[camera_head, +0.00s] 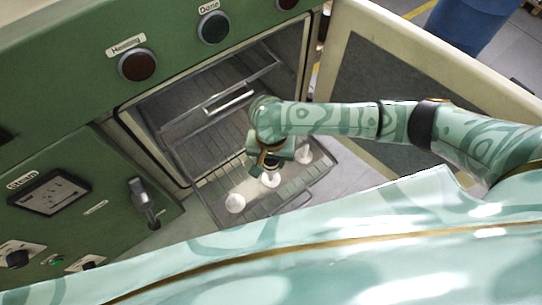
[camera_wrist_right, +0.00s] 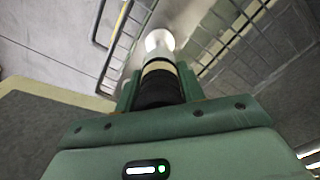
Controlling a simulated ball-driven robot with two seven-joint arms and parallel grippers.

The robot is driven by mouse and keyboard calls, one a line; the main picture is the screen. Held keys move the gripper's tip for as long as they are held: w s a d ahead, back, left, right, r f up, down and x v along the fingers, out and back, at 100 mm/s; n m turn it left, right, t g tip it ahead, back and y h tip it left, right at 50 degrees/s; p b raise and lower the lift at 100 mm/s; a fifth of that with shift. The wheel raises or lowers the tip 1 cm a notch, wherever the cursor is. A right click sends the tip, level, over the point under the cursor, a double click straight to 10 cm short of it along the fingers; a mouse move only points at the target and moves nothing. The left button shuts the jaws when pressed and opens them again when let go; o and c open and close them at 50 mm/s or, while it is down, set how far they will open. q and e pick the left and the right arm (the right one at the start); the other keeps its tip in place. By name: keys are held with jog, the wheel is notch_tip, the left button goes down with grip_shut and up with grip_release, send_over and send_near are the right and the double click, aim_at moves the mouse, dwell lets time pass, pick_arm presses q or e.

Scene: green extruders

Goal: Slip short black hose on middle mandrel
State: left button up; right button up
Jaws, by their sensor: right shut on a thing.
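My right gripper (camera_head: 272,158) is over the pulled-out rack, directly above the middle mandrel (camera_head: 270,180). In the right wrist view its green fingers (camera_wrist_right: 158,86) are shut on the short black hose (camera_wrist_right: 158,92), which shows a tan band at its far end. The white mandrel (camera_wrist_right: 159,42) lies straight beyond the hose and in line with it. I cannot tell whether the hose end is around the mandrel or only against its tip. In the head view the hose is mostly hidden by the gripper. My left gripper is not in view.
The wire rack (camera_head: 208,212) carries white mandrels to the left (camera_head: 235,202) and right (camera_head: 303,153) of the middle one. The green oven (camera_head: 75,50) stands open behind, with its door (camera_head: 395,95) swung to the right. A control panel with a lever (camera_head: 143,198) is at left.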

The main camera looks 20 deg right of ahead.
aim_at(271, 165)
jog(key=shift+f, duration=0.1)
dwell(0.4)
jog(key=shift+f+p, duration=0.35)
jog(key=shift+f, duration=1.05)
jog(key=shift+f, duration=0.2)
jog(key=shift+f+b, duration=0.4)
jog(key=shift+f, duration=0.65)
jog(key=shift+f, duration=0.1)
jog(key=shift+f+b, duration=0.3)
jog(key=shift+f, duration=0.7)
jog(key=o, duration=1.2)
jog(key=shift+r, duration=0.15)
